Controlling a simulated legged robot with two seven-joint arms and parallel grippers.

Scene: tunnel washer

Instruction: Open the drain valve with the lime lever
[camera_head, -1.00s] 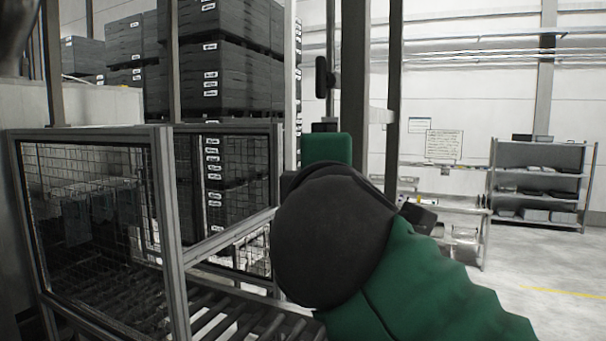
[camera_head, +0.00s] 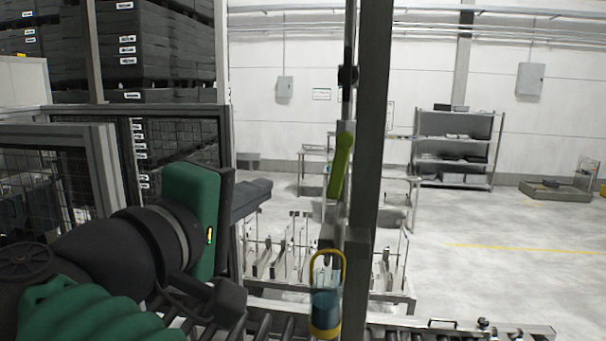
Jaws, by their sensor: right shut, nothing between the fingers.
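The lime lever (camera_head: 341,165) shows near the middle of the head view. It is long and stands almost upright, its top leaning slightly right. It sits against a pale vertical pipe beside a dark post; the valve body is not clear. The fingers are shut and hold nothing. A gap shows in the picture between fingertips and lever; the depth between them is hard to tell.
A dark vertical post (camera_head: 371,150) stands just right of the lever. A blue item with a yellow loop (camera_head: 325,310) is below it. Rollers (camera_head: 275,327) run along the bottom. A mesh guard (camera_head: 105,150) is at left. Shelves (camera_head: 455,145) and open floor lie behind at right.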

